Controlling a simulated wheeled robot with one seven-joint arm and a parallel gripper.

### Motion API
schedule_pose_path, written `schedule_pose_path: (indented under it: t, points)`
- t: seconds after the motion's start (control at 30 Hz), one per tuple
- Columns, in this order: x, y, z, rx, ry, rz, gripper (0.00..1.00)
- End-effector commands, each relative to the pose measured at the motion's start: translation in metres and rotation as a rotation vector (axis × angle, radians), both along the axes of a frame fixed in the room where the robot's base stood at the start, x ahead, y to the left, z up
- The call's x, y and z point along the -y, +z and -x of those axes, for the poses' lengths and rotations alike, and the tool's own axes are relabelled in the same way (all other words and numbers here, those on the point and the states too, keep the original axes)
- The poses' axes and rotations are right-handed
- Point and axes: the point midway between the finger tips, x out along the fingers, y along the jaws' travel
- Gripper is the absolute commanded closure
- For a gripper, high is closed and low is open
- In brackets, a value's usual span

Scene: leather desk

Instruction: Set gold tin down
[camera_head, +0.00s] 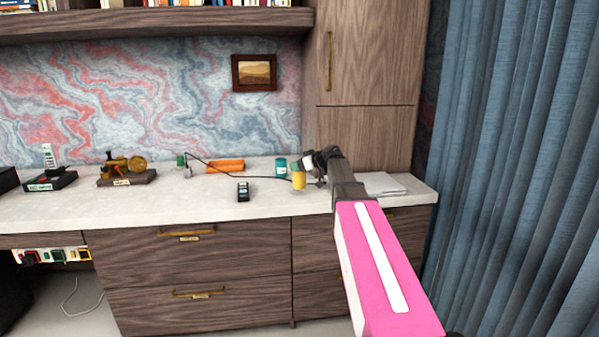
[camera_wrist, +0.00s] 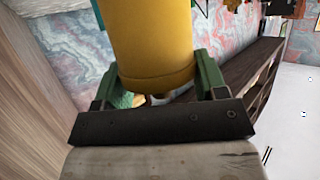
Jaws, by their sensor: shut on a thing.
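The gold tin (camera_head: 299,180) is a small yellow-gold cylinder at the right part of the desk top. In the wrist view the tin (camera_wrist: 150,45) is large and sits between the two green fingers of my gripper (camera_wrist: 157,85). My gripper (camera_head: 300,176) is shut on the tin. In the head view the tin is near the front part of the desk top (camera_head: 265,200); I cannot tell whether its bottom touches the surface.
A teal can (camera_head: 281,166) stands just behind and left of the tin. Papers (camera_head: 384,184) lie to the right. The front strip of desk is clear.

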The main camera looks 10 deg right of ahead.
Motion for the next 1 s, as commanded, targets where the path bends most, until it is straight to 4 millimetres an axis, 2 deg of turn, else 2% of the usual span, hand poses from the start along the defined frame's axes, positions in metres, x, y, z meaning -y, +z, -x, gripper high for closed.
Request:
schedule_pose_path:
  t: [0.1,0.2,0.57,0.6,0.63,0.67,1.0]
  points:
    - [0.000,-0.018,0.000,-0.002,0.000,0.001,1.00]
    - [0.000,-0.025,0.000,0.000,-0.001,0.000,1.00]
    - [0.000,-0.029,0.000,0.000,-0.001,0.000,1.00]
    - [0.000,-0.029,0.000,0.000,-0.001,0.000,0.25]
    - [0.000,-0.028,0.000,0.000,-0.001,0.000,0.15]
    - [0.000,-0.028,0.000,0.000,-0.001,0.000,0.09]
    - [0.000,-0.026,0.000,0.001,-0.001,0.001,0.09]
